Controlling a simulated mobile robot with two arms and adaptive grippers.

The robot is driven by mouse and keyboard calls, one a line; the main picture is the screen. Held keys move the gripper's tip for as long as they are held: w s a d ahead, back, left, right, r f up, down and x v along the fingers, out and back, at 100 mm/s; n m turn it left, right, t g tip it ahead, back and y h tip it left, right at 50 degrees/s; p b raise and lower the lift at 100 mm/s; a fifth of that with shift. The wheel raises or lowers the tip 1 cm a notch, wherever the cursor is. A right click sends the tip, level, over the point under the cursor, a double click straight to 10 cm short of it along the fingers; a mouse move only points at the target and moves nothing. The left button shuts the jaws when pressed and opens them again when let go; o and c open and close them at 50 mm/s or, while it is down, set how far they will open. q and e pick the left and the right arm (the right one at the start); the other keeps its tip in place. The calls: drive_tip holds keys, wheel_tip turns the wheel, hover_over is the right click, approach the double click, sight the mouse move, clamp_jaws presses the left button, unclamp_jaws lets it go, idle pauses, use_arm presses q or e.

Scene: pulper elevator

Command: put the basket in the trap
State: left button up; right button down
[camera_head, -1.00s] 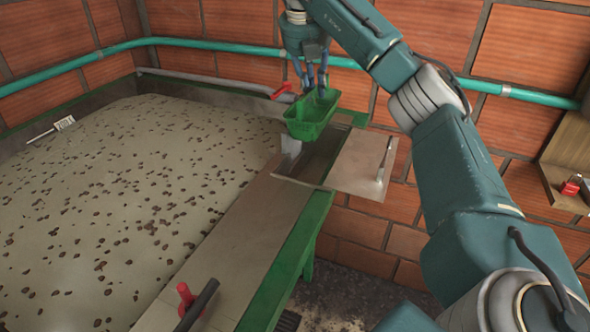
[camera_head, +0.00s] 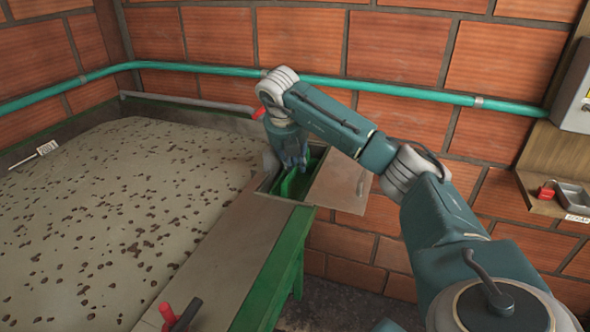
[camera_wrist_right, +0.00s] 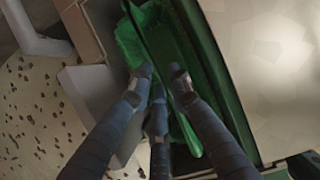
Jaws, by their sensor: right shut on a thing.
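The green basket (camera_head: 289,187) is down inside the trap, a rectangular opening in the tank's top edge; only part of it shows past my gripper. The trap's flat metal lid (camera_head: 340,187) lies open to the right, with an upright handle. My right gripper (camera_head: 293,165) reaches down into the opening, shut on the basket's wall. In the right wrist view the fingers (camera_wrist_right: 160,80) close over the green wall of the basket (camera_wrist_right: 185,50). I cannot tell whether the basket touches the trap's bottom. My left gripper is out of view.
A wide tank (camera_head: 130,220) with pale liquid and dark specks fills the left. A red-handled valve (camera_head: 259,112) is behind the trap. Another red handle (camera_head: 168,313) is at the near edge. A teal pipe (camera_head: 410,95) runs along the brick wall.

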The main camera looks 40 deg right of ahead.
drive_tip(key=shift+f, duration=1.4)
drive_tip(key=c, duration=1.7)
unclamp_jaws()
drive_tip(key=shift+c, duration=0.2)
drive_tip(key=shift+o, duration=0.6)
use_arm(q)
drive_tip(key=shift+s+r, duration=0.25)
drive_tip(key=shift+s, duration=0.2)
